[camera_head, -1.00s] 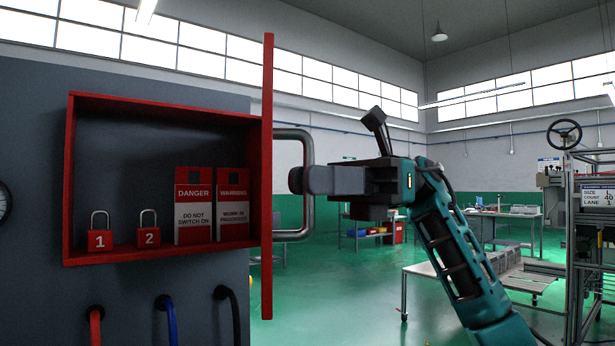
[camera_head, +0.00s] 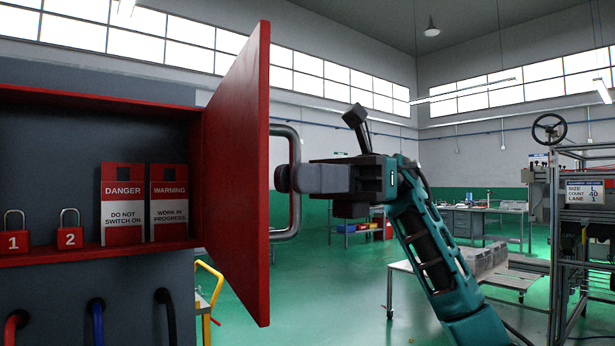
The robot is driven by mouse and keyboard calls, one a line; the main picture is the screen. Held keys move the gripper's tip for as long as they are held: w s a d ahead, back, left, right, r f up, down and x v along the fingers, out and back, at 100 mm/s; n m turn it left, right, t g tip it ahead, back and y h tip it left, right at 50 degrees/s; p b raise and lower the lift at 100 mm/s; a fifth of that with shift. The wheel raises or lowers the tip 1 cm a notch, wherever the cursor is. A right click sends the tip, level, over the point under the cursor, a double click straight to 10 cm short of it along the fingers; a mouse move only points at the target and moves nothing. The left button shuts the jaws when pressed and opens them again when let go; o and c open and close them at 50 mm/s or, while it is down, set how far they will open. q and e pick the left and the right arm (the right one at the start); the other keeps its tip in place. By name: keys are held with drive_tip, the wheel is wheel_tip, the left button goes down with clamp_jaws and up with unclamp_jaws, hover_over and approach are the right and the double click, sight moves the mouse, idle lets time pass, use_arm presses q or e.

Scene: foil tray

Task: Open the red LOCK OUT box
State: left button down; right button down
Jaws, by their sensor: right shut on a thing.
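The red LOCK OUT box (camera_head: 98,98) is on the grey panel at the left, with its red door (camera_head: 237,170) swung open on the right side. Inside are padlock 1 (camera_head: 14,241), padlock 2 (camera_head: 69,238), a DANGER tag (camera_head: 122,212) and a WARNING tag (camera_head: 168,210). A grey bar handle (camera_head: 292,220) stands out from the door's outer face. My right gripper (camera_head: 284,179) is shut on the handle's upright part; its fingers partly hide the bar. My left gripper is not in view.
Red, blue and black cables (camera_head: 97,320) come out of the panel below the box. A yellow tube rail (camera_head: 212,285) stands behind the door's lower edge. A low table (camera_head: 400,268) and a metal frame (camera_head: 560,240) are at the right; green floor lies between.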

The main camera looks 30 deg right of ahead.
drive_tip(key=shift+w+d, duration=0.15)
drive_tip(key=shift+d, duration=0.3)
drive_tip(key=c, duration=1.2)
unclamp_jaws()
drive_tip(key=shift+w, duration=0.15)
drive_tip(key=shift+o, duration=0.2)
drive_tip(key=v, duration=1.3)
drive_tip(key=shift+p, duration=0.35)
